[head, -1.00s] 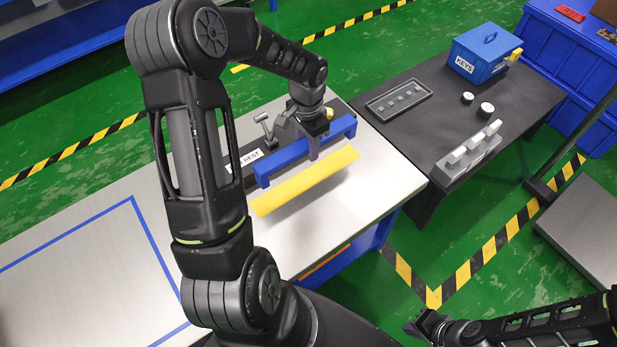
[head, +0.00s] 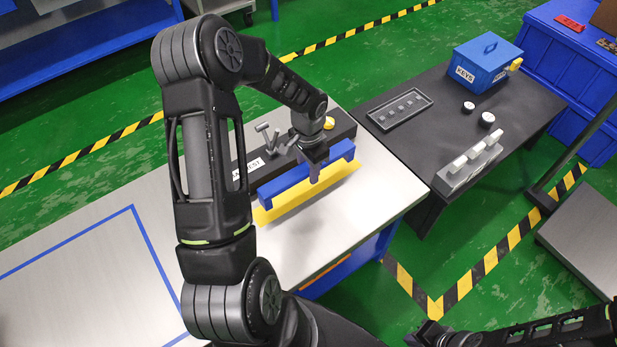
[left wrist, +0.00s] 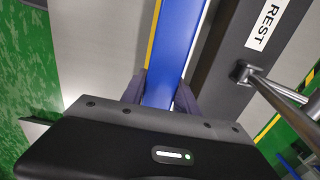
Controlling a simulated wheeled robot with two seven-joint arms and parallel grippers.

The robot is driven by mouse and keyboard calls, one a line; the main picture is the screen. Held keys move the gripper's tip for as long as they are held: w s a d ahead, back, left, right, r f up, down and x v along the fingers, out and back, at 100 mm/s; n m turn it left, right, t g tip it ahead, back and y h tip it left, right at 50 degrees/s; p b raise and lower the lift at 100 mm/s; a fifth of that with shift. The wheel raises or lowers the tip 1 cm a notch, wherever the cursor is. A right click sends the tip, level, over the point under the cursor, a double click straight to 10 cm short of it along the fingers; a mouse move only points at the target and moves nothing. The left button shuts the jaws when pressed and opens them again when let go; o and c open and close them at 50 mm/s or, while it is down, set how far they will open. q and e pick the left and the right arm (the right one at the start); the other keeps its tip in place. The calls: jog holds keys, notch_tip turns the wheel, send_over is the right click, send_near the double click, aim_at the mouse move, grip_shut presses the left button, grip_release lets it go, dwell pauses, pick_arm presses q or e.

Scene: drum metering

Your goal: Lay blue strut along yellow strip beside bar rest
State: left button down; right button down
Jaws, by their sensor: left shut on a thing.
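The blue strut (head: 287,182) is a long bar with a short foot at each end. My left gripper (head: 316,172) is shut on its middle. The yellow strip (head: 296,200) lies on the grey table, and the strut covers its rear part in the head view. I cannot tell whether the strut touches the table. In the left wrist view, the strut (left wrist: 176,45) runs between the fingers, with a thin yellow line (left wrist: 153,40) along its left side. The bar rest (head: 342,125) is a dark block behind the strut, roughly parallel and apart. My right gripper (head: 428,333) is at the bottom edge, its jaws unclear.
A grey clamp-like handle (head: 270,137) and a yellow knob (head: 329,123) are on the bar rest. A dark table (head: 440,120) at right holds a blue KEYS box (head: 486,62), a tray (head: 399,109) and a block with white-topped pegs (head: 468,166). The table's left part is clear.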

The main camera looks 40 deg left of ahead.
aim_at(308, 166)
pick_arm(q)
jog(key=shift+f, duration=1.8)
jog(key=shift+f+b, duration=0.2)
jog(key=shift+b, duration=0.1)
jog(key=c, duration=0.9)
grip_release()
jog(key=shift+r, duration=0.1)
notch_tip(308, 166, up, 12)
jog(key=shift+r+p, duration=0.1)
jog(key=shift+p, duration=0.5)
